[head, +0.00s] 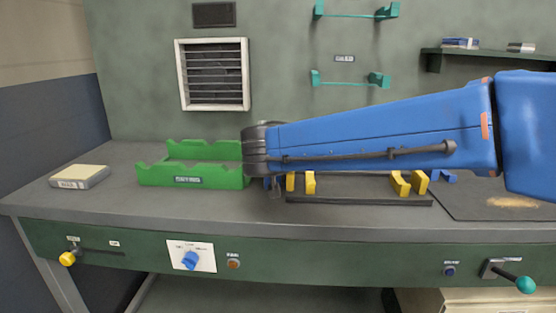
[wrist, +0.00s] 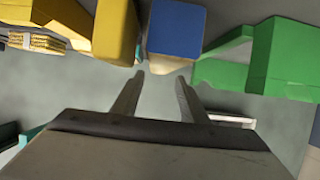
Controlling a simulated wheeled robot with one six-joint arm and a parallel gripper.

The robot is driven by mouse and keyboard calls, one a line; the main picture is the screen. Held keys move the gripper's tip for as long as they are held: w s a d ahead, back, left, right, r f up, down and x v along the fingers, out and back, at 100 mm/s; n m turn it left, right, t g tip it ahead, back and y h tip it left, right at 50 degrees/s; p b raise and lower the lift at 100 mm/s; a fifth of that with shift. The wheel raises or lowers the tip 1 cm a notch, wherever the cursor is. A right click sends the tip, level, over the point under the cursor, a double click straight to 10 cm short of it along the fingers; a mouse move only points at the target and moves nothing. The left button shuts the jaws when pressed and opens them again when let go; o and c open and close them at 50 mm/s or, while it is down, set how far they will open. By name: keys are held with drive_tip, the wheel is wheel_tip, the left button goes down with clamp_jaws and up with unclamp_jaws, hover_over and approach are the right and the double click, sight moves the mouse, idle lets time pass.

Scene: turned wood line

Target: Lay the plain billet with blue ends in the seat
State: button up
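My gripper (wrist: 160,88) is open and empty in the wrist view, its two fingers apart over grey surface. A blue block (wrist: 176,28) lies just beyond the fingertips, beside a yellow block (wrist: 113,30). In the head view, yellow uprights (head: 310,183) stand in pairs on a dark base strip (head: 350,199), with a blue piece (head: 443,177) at the right end. A green notched cradle (head: 190,180) stands left of them and looks empty; its side also shows in the wrist view (wrist: 275,60). My arm hides much of the bench middle; no whole billet can be made out.
A pale block (head: 80,177) lies at the bench's left end. A dark mat (head: 480,208) is at the right. Teal wall brackets (head: 350,80) hang above. The front panel carries a yellow knob (head: 68,258) and a teal-knobbed lever (head: 525,284).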

drive_tip(key=x, duration=1)
drive_tip(key=shift+w+a+f, duration=0.1)
drive_tip(key=shift+w, duration=0.1)
clamp_jaws()
wheel_tip(320, 180, up, 10)
drive_tip(key=shift+r, duration=0.2)
drive_tip(key=shift+f, duration=5.05)
